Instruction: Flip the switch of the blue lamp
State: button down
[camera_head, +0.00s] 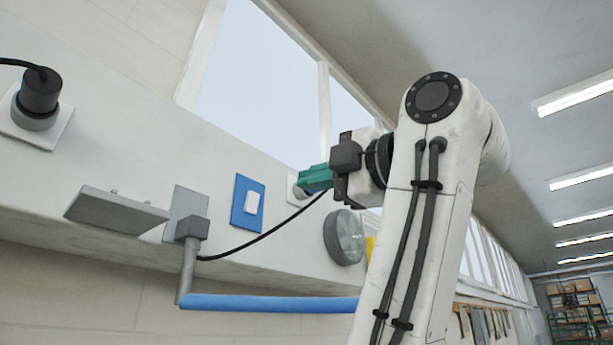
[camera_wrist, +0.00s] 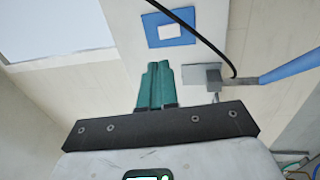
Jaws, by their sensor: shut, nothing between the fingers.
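The blue lamp (camera_head: 270,303) is a long blue tube on a grey bent arm and wall bracket, low in the head view. Its blue end also shows at the right of the wrist view (camera_wrist: 292,67). A blue wall plate with a white rocker switch (camera_head: 254,202) is up and right of the bracket. The same switch is at the top middle of the wrist view (camera_wrist: 170,31). My gripper (camera_head: 305,181) has green fingers, shut and empty, right of the switch in the head view. In the wrist view the fingertips (camera_wrist: 157,66) are below the plate, apart from it in the picture.
A black cable (camera_head: 262,237) runs from the lamp bracket up toward a partly hidden fitting behind my fingers. A grey shelf (camera_head: 115,211) juts out at left, below a black plug (camera_head: 40,90). A round grey fixture (camera_head: 345,238) is at the right. A window lies above.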

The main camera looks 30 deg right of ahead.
aim_at(253, 192)
jog(key=p+x, duration=0.5)
jog(key=x, duration=0.5)
jog(key=shift+w+a+r, duration=0.1)
jog(key=shift+w+r, duration=0.1)
jog(key=shift+w, duration=0.05)
jog(key=shift+w+a, duration=0.15)
jog(key=shift+w, duration=0.4)
